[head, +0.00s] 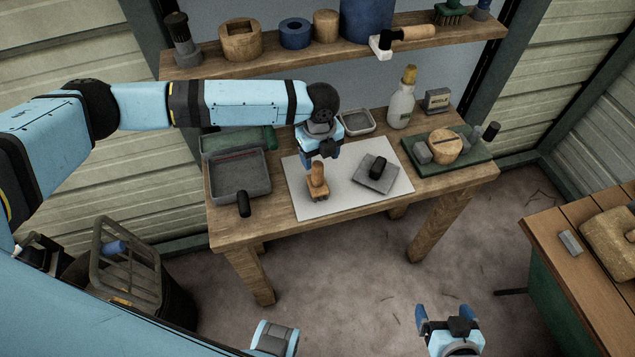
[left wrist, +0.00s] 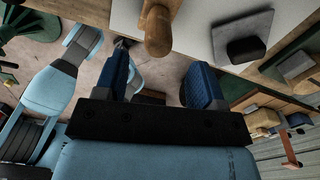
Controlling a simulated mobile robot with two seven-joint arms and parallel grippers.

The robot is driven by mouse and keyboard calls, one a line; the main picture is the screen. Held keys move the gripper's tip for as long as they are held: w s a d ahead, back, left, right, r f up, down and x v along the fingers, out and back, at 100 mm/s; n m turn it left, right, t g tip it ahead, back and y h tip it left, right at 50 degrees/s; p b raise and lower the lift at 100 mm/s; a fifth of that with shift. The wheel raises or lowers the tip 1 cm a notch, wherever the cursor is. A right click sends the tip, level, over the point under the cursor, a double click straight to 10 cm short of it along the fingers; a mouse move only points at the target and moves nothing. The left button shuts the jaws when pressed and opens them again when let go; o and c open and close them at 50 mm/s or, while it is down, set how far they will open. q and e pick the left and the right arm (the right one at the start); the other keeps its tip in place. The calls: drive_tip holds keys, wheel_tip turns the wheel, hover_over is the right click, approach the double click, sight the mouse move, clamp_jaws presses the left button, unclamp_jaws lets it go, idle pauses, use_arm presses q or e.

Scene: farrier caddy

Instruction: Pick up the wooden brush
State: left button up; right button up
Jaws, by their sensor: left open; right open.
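The wooden brush (head: 317,184) stands upright on a white sheet (head: 300,204) on the wooden table, its handle pointing up. My left gripper (head: 320,158) is open and empty, close above and behind the handle. In the left wrist view the rounded wooden handle (left wrist: 158,32) shows beyond the open blue fingers (left wrist: 162,78), apart from them. The brush's lower part is mostly out of that view. My right gripper (head: 450,318) is open and empty, low over the floor in front of the table.
A grey block with a black knob (head: 374,174) lies right of the brush. A grey tray (head: 241,178) and a black-handled item (head: 244,204) are at left. A shelf (head: 270,61) runs behind.

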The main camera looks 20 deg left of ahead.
sight(318, 172)
use_arm(q)
drive_tip(key=f, duration=0.5)
drive_tip(key=f+p, duration=0.1)
drive_tip(key=f, duration=0.1)
drive_tip(key=shift+a+f, duration=0.15)
drive_tip(key=shift+a, duration=0.1)
drive_tip(key=shift+c, duration=0.4)
clamp_jaws()
